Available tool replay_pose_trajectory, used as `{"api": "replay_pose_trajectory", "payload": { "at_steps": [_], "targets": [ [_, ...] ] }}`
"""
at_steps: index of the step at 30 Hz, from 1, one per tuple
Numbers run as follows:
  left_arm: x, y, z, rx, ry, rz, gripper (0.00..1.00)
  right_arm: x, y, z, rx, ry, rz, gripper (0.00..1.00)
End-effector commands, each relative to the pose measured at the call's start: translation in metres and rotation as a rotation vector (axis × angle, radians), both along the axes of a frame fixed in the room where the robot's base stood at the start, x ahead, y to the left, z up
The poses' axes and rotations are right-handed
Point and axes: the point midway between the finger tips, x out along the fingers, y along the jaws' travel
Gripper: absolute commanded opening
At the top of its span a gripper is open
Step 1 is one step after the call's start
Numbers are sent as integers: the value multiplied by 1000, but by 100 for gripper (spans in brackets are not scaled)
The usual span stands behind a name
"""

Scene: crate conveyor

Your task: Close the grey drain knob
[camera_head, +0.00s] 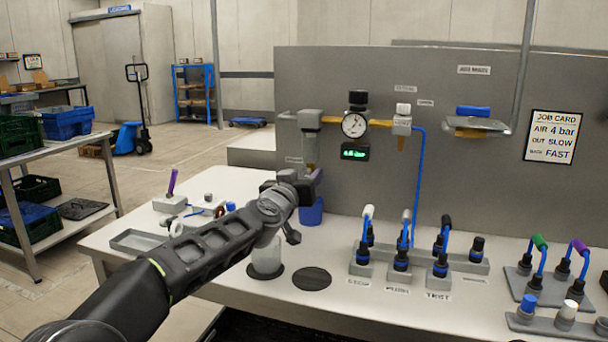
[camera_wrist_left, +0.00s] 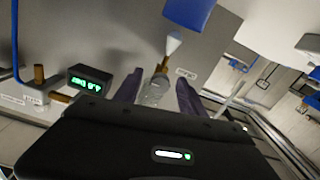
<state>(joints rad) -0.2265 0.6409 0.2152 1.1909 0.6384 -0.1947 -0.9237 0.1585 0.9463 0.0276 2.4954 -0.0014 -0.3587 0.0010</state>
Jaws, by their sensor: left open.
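The filter bowl (camera_head: 311,150) hangs under a grey regulator head on the panel. In the left wrist view, which is turned upside down, the clear bowl (camera_wrist_left: 157,90) shows between my fingers, with a brass stem and a pale grey cone-shaped drain knob (camera_wrist_left: 173,45) beyond it. The blue cup (camera_wrist_left: 190,12) is past the knob; it also shows in the head view (camera_head: 311,213). My left gripper (camera_head: 304,184) is open in front of the bowl's lower end, fingers either side of it in the picture. It hides the knob in the head view. Contact cannot be told.
A gauge (camera_head: 355,125) and green display (camera_head: 355,152) are to the right on the panel (camera_head: 460,150). Several levers with blue hoses, including a white-topped one (camera_head: 368,212), stand on the bench (camera_head: 215,265). A clear jar (camera_head: 267,258) stands below my left arm.

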Motion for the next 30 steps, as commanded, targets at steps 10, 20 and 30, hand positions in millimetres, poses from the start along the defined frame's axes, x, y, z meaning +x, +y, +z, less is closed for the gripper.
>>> {"api": "replay_pose_trajectory", "payload": {
  "at_steps": [10,20,30],
  "targets": [
    [0,0,0,0,0,0,38,0,0,0,0,0,0,36],
    [0,0,0,0,0,0,11,0,0,0,0,0,0,36],
    [0,0,0,0,0,0,0,0,0,0,0,0,0,36]
  ]
}}
